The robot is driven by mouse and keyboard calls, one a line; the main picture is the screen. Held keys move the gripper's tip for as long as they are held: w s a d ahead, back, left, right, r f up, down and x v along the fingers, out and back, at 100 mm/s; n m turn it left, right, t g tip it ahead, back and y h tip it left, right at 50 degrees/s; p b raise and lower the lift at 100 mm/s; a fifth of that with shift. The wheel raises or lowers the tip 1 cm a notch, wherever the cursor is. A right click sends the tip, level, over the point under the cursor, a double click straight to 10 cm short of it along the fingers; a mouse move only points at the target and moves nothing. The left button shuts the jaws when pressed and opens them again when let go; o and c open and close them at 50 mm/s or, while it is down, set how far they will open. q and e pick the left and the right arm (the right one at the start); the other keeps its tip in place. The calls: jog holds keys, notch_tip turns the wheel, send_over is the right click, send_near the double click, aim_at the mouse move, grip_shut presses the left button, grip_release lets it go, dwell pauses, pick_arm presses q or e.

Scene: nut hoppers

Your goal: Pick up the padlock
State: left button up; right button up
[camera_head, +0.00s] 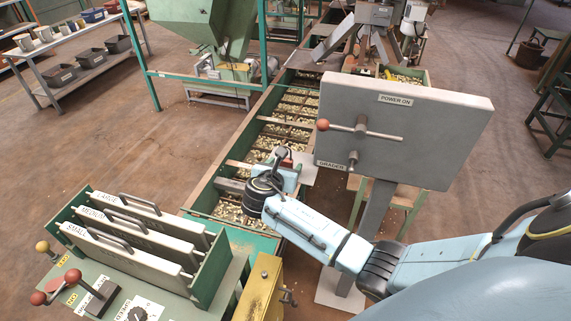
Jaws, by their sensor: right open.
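My right arm reaches in from the right, and its gripper (284,163) is over the long conveyor trough. Its jaws are open, but the fingers are small and partly hidden by my wrist. A small red thing (287,162), which looks like the padlock, shows at the far end of the gripper. I cannot tell whether it lies between the fingers or just beyond them. My left gripper is not in view.
The grey grader box (440,115) with its red-knobbed lever stands right of the gripper, above my forearm. The slatted trough (240,165) holds nuts. The labelled plates (125,235) and control panel (110,300) are at front left. Open floor (110,140) lies left.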

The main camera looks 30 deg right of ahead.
jog(key=shift+x, duration=0.95)
jog(key=shift+c, duration=0.3)
jog(key=c, duration=1.1)
jog(key=shift+o, duration=0.2)
jog(key=shift+r, duration=0.1)
